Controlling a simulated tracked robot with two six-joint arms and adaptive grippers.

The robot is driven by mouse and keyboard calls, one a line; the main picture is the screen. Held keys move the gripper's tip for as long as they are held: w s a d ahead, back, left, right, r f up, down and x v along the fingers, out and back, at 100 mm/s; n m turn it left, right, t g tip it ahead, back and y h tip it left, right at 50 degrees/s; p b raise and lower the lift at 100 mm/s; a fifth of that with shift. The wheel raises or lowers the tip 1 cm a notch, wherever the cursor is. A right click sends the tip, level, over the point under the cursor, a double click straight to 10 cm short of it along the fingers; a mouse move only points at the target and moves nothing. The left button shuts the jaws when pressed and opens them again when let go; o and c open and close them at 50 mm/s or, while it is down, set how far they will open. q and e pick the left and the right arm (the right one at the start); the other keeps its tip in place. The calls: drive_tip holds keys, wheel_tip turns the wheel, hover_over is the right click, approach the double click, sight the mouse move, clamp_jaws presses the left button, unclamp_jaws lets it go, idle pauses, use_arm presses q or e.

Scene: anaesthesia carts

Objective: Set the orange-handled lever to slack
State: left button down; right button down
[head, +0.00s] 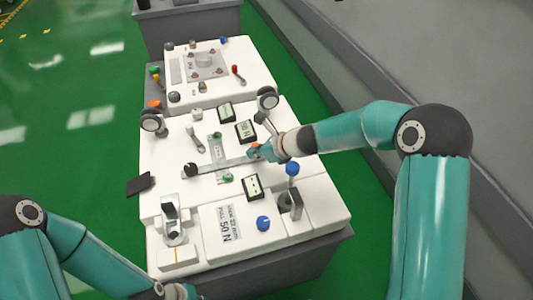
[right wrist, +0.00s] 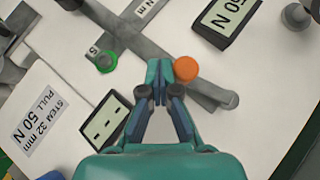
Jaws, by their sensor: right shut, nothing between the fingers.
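The lever's orange knob (head: 254,149) shows beside my right gripper (head: 261,152) in the head view, partly covered by it. In the right wrist view the round orange knob (right wrist: 186,69) sits just beyond the fingertips, a little right of centre, over a grey bar (right wrist: 212,92). My right gripper (right wrist: 161,94) is shut with nothing between its fingers; its tips are close to the knob, and contact cannot be told. The lever's setting is not clear. My left gripper (head: 178,292) is at the bottom edge of the head view, mostly cut off.
A display reading 50 N (head: 246,131) and another small display (head: 252,187) flank the lever. A green knob (right wrist: 106,61) stands left of the orange one. A blue-topped post (head: 292,169) and a blue knob (head: 263,223) stand nearer the front. A black knob (head: 190,170) is left.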

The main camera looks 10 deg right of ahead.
drive_tip(key=shift+w+a, duration=0.1)
drive_tip(key=shift+w, duration=0.25)
idle(0.4)
idle(0.3)
drive_tip(key=v, duration=1.2)
